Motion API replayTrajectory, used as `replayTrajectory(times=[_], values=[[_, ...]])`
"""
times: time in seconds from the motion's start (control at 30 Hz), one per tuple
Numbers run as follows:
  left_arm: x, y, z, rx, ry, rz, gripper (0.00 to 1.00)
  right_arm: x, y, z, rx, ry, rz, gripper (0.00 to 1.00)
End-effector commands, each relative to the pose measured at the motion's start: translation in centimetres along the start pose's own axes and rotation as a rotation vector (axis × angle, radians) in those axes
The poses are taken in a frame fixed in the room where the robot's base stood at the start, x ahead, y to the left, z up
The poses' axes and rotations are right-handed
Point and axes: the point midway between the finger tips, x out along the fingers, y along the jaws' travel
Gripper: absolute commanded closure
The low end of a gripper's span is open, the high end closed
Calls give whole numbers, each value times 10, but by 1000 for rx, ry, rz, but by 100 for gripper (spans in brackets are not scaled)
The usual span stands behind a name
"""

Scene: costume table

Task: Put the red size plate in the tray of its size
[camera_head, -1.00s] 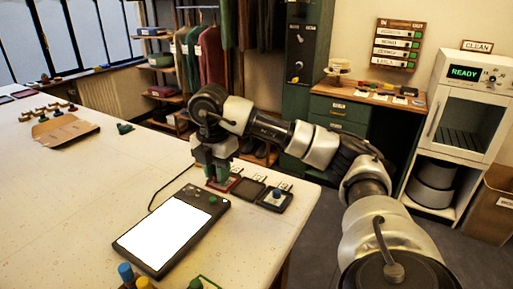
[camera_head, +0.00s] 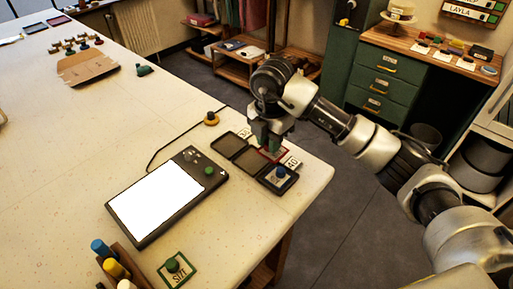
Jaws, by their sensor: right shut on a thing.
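My right gripper (camera_head: 270,148) is shut on the red size plate (camera_head: 273,154), a small flat plate partly hidden by the fingers. The plate appears at the far right side of the middle dark tray (camera_head: 250,172); I cannot tell whether it touches anything. The left dark tray (camera_head: 222,147) and the middle one look empty. The right tray (camera_head: 291,184) holds a plate with a blue knob (camera_head: 280,172). A card reading 40 (camera_head: 292,162) lies behind the right tray. The other size cards are mostly hidden. My left gripper is out of view.
A dark tablet with a white screen (camera_head: 155,202) lies left of the trays, its cable running behind. A green-knobbed plate (camera_head: 175,266) and a holder with colored pegs (camera_head: 122,272) are at the front. An orange-knobbed piece (camera_head: 211,119) stands behind. The table's right edge is close.

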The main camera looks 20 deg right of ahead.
Motion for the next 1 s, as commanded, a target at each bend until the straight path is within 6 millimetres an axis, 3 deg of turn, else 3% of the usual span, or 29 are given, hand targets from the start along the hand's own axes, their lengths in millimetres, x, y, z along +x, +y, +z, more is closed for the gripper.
replayTrajectory(times=[0.13, 0.33, 0.57, 0.8, 1.0], values=[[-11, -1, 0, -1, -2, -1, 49, 17, 35, -3, 2, 3, -2, 100], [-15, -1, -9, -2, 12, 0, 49, 35, 62, -4, 2, 1, 0, 100], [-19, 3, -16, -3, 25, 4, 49, 47, 68, -4, 2, 1, -1, 100], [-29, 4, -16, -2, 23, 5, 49, 78, 67, -4, 2, 0, -1, 100], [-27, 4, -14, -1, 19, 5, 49, 80, 67, -3, 1, -1, 2, 100]])
